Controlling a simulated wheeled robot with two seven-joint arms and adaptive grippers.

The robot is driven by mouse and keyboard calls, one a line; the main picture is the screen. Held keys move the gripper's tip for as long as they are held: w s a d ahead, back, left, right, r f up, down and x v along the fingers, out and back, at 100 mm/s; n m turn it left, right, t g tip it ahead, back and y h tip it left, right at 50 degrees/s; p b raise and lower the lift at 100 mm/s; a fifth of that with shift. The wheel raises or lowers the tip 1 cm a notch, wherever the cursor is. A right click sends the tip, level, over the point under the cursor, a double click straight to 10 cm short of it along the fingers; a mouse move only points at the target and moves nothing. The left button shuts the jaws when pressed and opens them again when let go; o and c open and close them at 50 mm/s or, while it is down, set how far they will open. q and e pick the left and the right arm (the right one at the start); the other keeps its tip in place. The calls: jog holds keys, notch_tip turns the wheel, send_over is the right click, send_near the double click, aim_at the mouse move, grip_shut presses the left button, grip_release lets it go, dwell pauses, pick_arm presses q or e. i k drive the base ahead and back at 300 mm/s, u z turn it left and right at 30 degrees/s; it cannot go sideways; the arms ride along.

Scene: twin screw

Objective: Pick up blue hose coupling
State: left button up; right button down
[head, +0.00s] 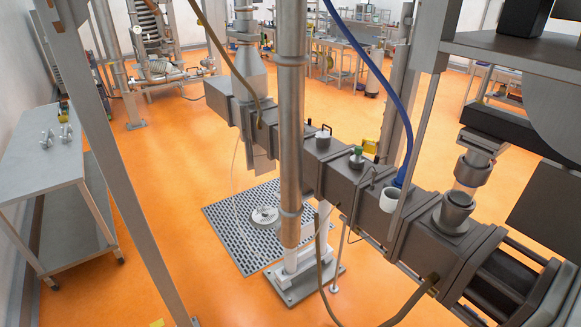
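A blue hose (407,95) hangs down from the top of the head view and curves to the machine barrel. Its lower blue end (401,180) meets a white cylindrical fitting (389,200) on top of the barrel. This blue end is the only part I see that could be the blue hose coupling; its exact shape is too small to tell. Neither of my grippers shows in the head view.
The long grey machine barrel (337,172) crosses diagonally. A vertical metal pipe (291,120) stands in front of it. A metal side table (50,165) with small silver parts stands at left. A grating (225,225) lies in the orange floor. Open floor (165,190) lies between table and grating.

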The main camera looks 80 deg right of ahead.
aim_at(398, 180)
jog(key=z, duration=3.5)
